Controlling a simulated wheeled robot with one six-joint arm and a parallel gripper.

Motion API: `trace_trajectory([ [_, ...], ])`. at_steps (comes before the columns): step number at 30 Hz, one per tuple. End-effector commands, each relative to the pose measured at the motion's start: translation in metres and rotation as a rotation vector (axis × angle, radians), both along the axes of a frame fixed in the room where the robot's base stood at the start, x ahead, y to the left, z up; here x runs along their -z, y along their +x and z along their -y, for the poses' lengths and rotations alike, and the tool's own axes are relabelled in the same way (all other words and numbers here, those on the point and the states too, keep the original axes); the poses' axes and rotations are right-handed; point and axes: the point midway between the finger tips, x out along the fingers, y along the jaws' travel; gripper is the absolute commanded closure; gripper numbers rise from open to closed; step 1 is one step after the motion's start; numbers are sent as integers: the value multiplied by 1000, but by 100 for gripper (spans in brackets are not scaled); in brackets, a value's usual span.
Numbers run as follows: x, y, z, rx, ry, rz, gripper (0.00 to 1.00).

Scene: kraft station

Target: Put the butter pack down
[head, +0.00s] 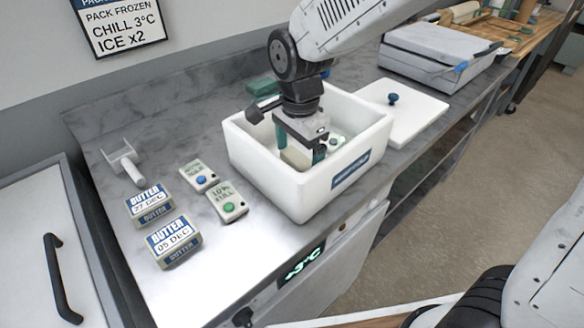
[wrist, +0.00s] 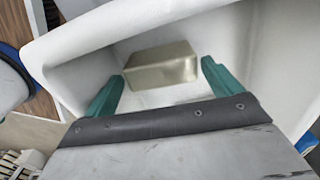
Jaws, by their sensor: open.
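A plain beige-gold butter pack (wrist: 162,66) lies on the floor of the white open box in the wrist view. It also shows, partly hidden by my gripper, in the head view (head: 296,157). My gripper (head: 299,149) is down inside the box with its teal fingers apart. In the wrist view the fingers (wrist: 163,72) stand on either side of the pack, with gaps showing. The white box (head: 253,160) stands on the metal counter. Two labelled butter packs, one marked 27 DEC (head: 150,205) and one marked 05 DEC (head: 173,242), stand on the counter.
Two small pale packs, one with a blue dot (head: 198,177) and one with a green dot (head: 227,202), lie left of the box. A white lid (head: 408,116) lies right of it. A white scoop-like tool (head: 127,163) lies at far left. The box walls surround my gripper.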

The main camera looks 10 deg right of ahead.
Motion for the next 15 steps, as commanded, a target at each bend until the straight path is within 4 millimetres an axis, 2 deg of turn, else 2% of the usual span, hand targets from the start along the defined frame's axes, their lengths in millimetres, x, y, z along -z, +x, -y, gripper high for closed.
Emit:
trace_trajectory([
  [1,9,-1,0,0,-3,-4,9],
  [5,21,0,0,1,-1,-2,9],
  [13,24,0,0,1,0,0,9],
  [15,24,0,0,1,0,0,29],
])
